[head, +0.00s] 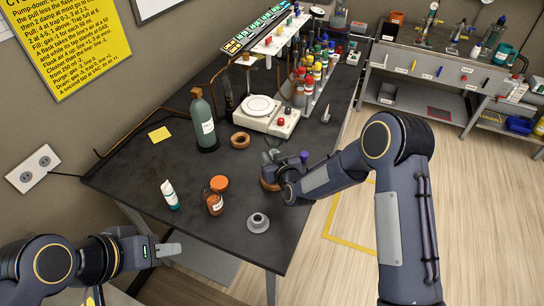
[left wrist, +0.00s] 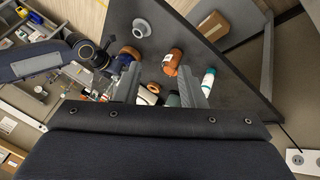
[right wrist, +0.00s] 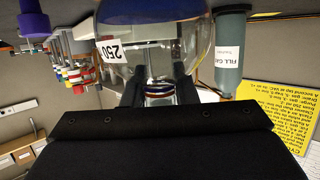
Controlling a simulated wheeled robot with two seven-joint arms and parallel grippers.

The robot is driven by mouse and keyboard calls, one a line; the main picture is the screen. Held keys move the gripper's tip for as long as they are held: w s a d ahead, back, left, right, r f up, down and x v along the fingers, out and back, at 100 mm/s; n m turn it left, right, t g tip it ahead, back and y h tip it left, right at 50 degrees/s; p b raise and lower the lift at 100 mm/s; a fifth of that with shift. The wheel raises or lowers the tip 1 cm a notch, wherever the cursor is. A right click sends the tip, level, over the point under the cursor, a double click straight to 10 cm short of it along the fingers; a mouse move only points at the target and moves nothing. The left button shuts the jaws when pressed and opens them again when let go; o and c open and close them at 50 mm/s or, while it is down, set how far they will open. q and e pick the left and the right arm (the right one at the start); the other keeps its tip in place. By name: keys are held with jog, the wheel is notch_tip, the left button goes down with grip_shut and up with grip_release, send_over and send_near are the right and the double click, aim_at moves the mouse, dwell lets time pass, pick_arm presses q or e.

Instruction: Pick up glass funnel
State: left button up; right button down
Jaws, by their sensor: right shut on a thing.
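My right gripper (head: 272,163) is over the table beside the hot plate. In the right wrist view its fingers (right wrist: 160,92) are shut on the neck of a clear round glass vessel (right wrist: 152,50) with a white label reading 250. In the head view this vessel is mostly hidden by the gripper, above a brown ring (head: 269,185). I cannot make out a separate glass funnel. My left gripper (head: 168,250) is low at the left, off the table's front edge. Its fingers (left wrist: 158,88) stand apart with nothing held between them.
On the dark table (head: 130,170) stand a grey-green bottle (head: 202,125), an empty brown ring (head: 240,140), a hot plate (head: 262,112), a white tube (head: 170,195), an amber jar (head: 214,203) and a grey flanged piece (head: 258,223). A rack of vials is behind.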

pick_arm(q)
jog(key=shift+o, duration=0.4)
jog(key=shift+o, duration=1.3)
jog(key=shift+w+r, duration=0.1)
jog(key=o, duration=0.6)
jog(key=w+r+m, duration=0.1)
jog(key=w+m, duration=0.2)
jog(key=w+r+m, duration=0.1)
jog(key=shift+w+a+r+m+g, duration=0.2)
jog(key=shift+a+r+m+g, duration=0.1)
jog(key=shift+a+r+m, duration=0.1)
jog(key=shift+o, duration=0.2)
jog(key=w+r+m+y, duration=0.1)
jog(key=w+r+m, duration=0.1)
jog(key=w+m, duration=0.35)
jog(key=m+g+y, duration=0.1)
jog(key=m+y, duration=0.4)
jog(key=m, duration=1.8)
send_over(273, 142)
jog(key=s+d, duration=0.2)
jog(key=s, duration=0.2)
notch_tip(273, 142, down, 4)
jog(key=x, duration=1.1)
jog(key=shift+d+f, duration=0.1)
